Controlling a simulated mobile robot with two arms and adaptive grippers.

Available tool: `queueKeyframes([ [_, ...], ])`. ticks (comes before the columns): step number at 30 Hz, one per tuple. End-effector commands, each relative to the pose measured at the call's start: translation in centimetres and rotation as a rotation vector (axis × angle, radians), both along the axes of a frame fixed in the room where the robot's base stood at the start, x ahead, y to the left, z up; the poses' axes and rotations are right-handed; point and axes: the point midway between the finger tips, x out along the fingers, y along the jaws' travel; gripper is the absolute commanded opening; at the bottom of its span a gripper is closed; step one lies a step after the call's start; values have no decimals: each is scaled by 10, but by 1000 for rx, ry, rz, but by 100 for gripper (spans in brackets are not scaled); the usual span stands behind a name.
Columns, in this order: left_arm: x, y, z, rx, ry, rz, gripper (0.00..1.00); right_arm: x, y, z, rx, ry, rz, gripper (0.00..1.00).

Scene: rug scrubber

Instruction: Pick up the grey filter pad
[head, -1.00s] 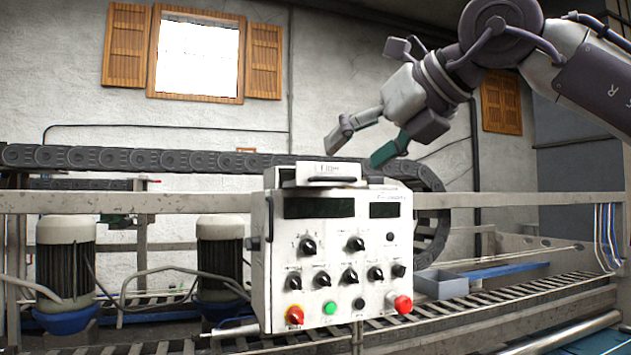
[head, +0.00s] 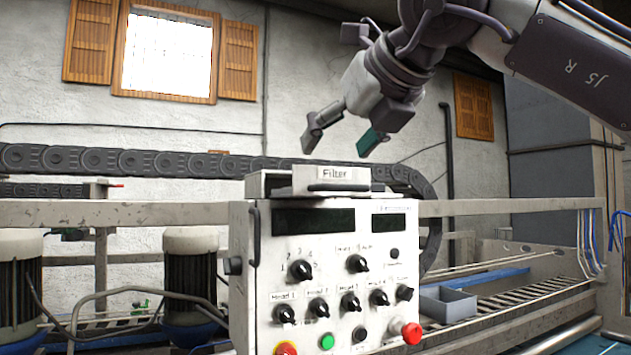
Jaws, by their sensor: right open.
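A white-grey housing (head: 331,174) labelled "Filter", with a handle on its front, sits on top of the white control box (head: 320,260). I cannot make out a separate grey filter pad; if it is inside or behind the labelled front, it is hidden. My right gripper (head: 338,147) is above the housing, pointing down and to the left. Its two fingers are spread with nothing between them, and they appear apart from the housing. My left gripper is not in view.
The control box front carries several black knobs, a green button (head: 326,341) and a red button (head: 412,333). A grey bin (head: 448,305) stands at right. A rail (head: 120,212) and cable chain (head: 130,160) run behind the box. Motors stand at left.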

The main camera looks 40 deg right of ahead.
Motion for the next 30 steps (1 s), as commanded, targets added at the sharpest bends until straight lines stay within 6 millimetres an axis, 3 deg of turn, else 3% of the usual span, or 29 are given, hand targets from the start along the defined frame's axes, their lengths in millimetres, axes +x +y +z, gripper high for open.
queueKeyframes([
  [5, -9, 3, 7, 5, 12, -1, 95, 19, -6, -9, 2, 2, 0, 75],
  [8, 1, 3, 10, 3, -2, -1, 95, 23, -8, -10, 2, 2, 0, 75],
  [14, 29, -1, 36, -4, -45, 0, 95, 48, -14, -19, 2, 5, 3, 75],
  [18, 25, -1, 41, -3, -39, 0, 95, 62, -19, -29, 2, 2, 0, 75],
  [26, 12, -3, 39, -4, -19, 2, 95, 66, -20, -33, 2, 1, 0, 75],
  [30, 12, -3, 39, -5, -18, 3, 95, 65, -20, -33, 2, 1, 0, 57],
])
